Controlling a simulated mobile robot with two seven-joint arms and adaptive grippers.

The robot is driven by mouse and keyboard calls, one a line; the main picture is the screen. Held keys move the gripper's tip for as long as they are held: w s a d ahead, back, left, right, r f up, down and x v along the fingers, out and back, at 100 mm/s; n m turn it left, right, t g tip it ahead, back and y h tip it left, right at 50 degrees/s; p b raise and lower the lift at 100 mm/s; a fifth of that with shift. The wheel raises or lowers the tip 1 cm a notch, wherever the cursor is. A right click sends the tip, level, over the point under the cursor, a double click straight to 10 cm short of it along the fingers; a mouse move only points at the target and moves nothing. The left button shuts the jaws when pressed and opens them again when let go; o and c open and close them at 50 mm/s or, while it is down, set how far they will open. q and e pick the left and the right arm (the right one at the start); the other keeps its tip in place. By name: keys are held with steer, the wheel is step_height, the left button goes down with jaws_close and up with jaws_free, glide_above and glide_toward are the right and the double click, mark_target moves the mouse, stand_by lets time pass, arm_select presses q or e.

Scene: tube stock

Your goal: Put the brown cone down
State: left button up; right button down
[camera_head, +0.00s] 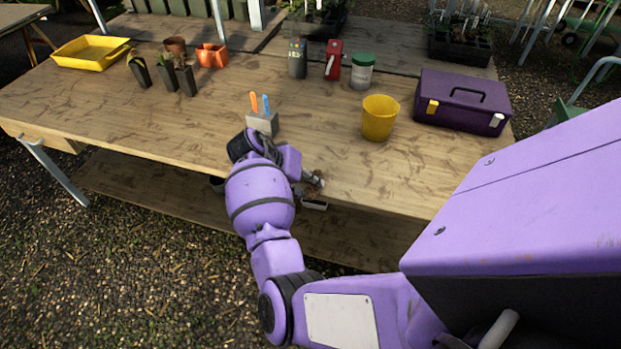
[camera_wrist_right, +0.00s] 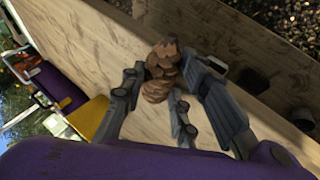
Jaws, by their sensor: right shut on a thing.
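My right arm reaches over the front of the wooden table (camera_head: 200,110). In the head view my right gripper (camera_head: 312,184) is small and partly hidden by its own wrist, at the table's front edge. In the right wrist view its fingers (camera_wrist_right: 168,88) are shut on the brown cone (camera_wrist_right: 160,68), which has a rough, scaly surface. A little brown of the cone (camera_head: 313,192) also shows in the head view. I cannot tell whether the cone touches the table. My left gripper is in neither view.
A grey holder (camera_head: 263,123) with orange and blue sticks stands left of the gripper. A yellow pot (camera_head: 380,118) and a purple toolbox (camera_head: 463,101) stand to the right. Pots, a jar (camera_head: 362,72) and a yellow tray (camera_head: 90,52) stand farther back. The table between is mostly clear.

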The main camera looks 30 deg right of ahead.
steer(key=shift+r, duration=0.15)
steer(key=shift+w+a+r, duration=0.1)
steer(key=shift+a, duration=0.2)
steer(key=shift+f, duration=0.2)
steer(key=c, duration=1.4)
jaws_free()
